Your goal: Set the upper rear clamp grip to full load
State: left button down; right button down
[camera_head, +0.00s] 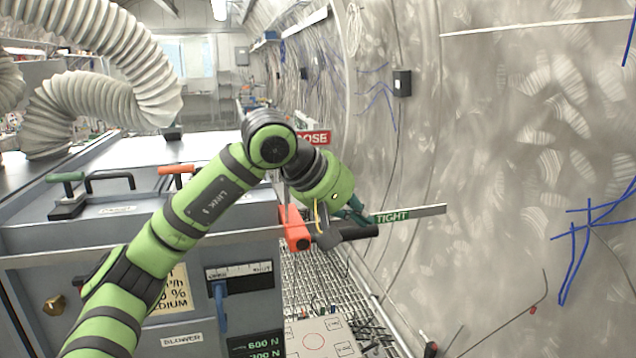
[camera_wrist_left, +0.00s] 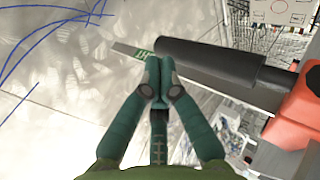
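A black cylindrical grip (camera_head: 358,233) sticks out to the right from an orange-red clamp lever (camera_head: 294,228) beyond the cabinet's right edge. Behind it runs a metal strip with a green TIGHT label (camera_head: 392,216); a red OOSE-ending sign (camera_head: 314,138), partly hidden by my arm, is further up. My left gripper (camera_head: 356,210) is at the grip's outer part, near the TIGHT label. In the wrist view its teal fingertips (camera_wrist_left: 158,72) are together, beside the free end of the black grip (camera_wrist_left: 205,60). Nothing shows between them; contact with the grip cannot be told. My right gripper is out of view.
A grey cabinet (camera_head: 60,238) fills the left, with a green handle (camera_head: 66,178), an orange handle (camera_head: 176,170) and a blue lever (camera_head: 220,305). The curved steel wall (camera_head: 520,150) closes the right side. Wire grating (camera_head: 305,275) lies below, with a white marked panel (camera_head: 318,338).

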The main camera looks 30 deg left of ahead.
pick_arm(q)
jog(key=shift+f, duration=0.2)
notch_tip(320, 180, up, 14)
jog(key=s+d+p, duration=0.1)
jog(key=d, duration=0.1)
jog(key=shift+s, duration=0.35)
